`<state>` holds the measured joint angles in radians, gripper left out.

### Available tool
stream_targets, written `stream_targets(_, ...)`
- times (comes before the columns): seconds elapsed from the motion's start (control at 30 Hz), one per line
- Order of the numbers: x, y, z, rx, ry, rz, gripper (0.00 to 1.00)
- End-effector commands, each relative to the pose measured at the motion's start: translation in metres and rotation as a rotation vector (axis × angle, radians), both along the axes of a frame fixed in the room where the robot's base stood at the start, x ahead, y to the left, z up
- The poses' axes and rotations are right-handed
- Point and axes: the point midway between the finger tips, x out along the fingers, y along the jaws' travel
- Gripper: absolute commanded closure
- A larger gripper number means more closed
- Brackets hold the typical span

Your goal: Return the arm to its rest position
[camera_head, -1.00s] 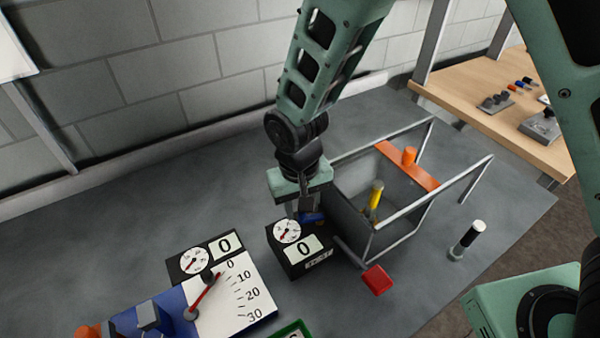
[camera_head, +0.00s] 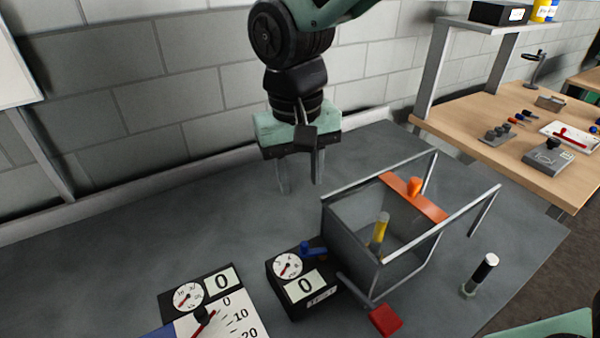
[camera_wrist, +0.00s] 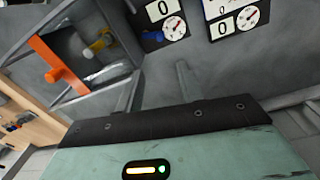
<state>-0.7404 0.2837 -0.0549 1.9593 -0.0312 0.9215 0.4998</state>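My gripper (camera_head: 299,185) hangs in the upper middle of the head view, above the grey bench top and to the left of the glass-sided box. Its two fingers point down, stand apart and hold nothing. In the wrist view the fingers (camera_wrist: 155,88) also stand apart with only bare grey bench between them. My arm reaches up out of the top of the head view, so the rest of it is hidden.
A clear-walled box (camera_head: 352,248) with metal rails, an orange bar (camera_head: 425,203) and a yellow part (camera_head: 379,232) stands to the right. A black gauge box (camera_head: 312,297) with a blue lever (camera_head: 313,249) sits before it. A cylinder (camera_head: 482,272) stands far right.

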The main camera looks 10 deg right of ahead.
Motion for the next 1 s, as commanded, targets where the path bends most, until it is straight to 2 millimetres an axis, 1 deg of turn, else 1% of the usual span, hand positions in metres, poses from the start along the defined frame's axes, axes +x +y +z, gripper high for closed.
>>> stream_targets(0.33, 0.000, 0.000, 0.000, 0.001, 0.000, 0.000, 0.62)
stream_targets(0.43, -0.010, -0.004, -0.001, 0.015, 0.007, 0.024, 0.62)
stream_targets(0.47, -0.016, -0.007, -0.003, 0.023, 0.013, 0.040, 0.62)
stream_targets(0.53, -0.038, -0.016, -0.007, 0.049, 0.024, 0.099, 0.62)
stream_targets(0.7, -0.106, -0.048, -0.023, 0.099, 0.029, 0.290, 0.62)
stream_targets(0.8, -0.137, -0.066, -0.034, 0.104, 0.019, 0.380, 0.62)
stream_targets(0.9, -0.156, -0.078, -0.042, 0.098, 0.011, 0.441, 0.62)
stream_targets(1.0, -0.164, -0.084, -0.046, 0.095, 0.006, 0.468, 0.62)
